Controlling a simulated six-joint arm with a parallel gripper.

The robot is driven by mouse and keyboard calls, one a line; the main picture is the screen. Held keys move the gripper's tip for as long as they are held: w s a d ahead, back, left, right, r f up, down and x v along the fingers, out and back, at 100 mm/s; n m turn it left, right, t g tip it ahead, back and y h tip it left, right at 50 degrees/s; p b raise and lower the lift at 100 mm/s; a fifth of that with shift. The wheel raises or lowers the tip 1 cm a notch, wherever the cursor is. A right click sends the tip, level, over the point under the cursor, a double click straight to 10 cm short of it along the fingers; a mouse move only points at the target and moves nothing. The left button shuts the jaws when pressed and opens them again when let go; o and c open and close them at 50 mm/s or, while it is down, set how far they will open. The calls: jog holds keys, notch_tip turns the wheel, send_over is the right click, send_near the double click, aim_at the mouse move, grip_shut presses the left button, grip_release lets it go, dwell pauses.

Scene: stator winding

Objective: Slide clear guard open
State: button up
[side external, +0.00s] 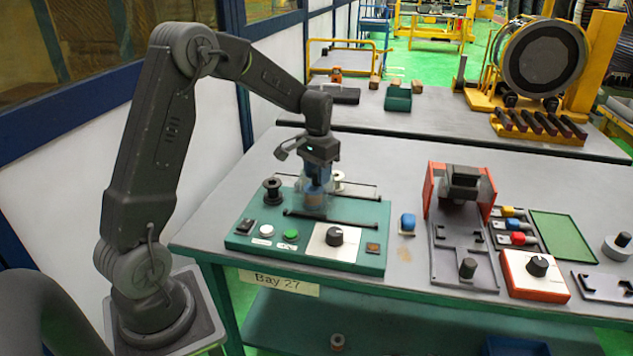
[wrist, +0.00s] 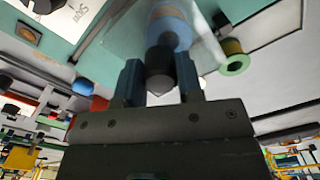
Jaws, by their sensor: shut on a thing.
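The clear guard (wrist: 120,40) is a see-through panel that crosses the upper middle of the wrist view. In the side view the guard (side external: 310,208) stands on the green control board (side external: 232,240), with a blue and tan spool (side external: 314,184) showing through or behind it. A dark knob (wrist: 158,82) sits between the two blue fingers of my gripper (wrist: 158,68). My gripper (side external: 319,172) is shut on this knob, which appears to belong to the guard. The exact contact is small and blurred in the side view.
The table's left rear is bare.

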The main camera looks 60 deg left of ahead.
jog(key=w+d, duration=0.7)
jog(key=shift+w+d, duration=0.15)
jog(key=shift+w, duration=0.15)
jog(key=o, duration=0.7)
dwell(1.0)
notch_tip(320, 180, up, 6)
jog(key=shift+s+r, duration=0.1)
dwell(0.7)
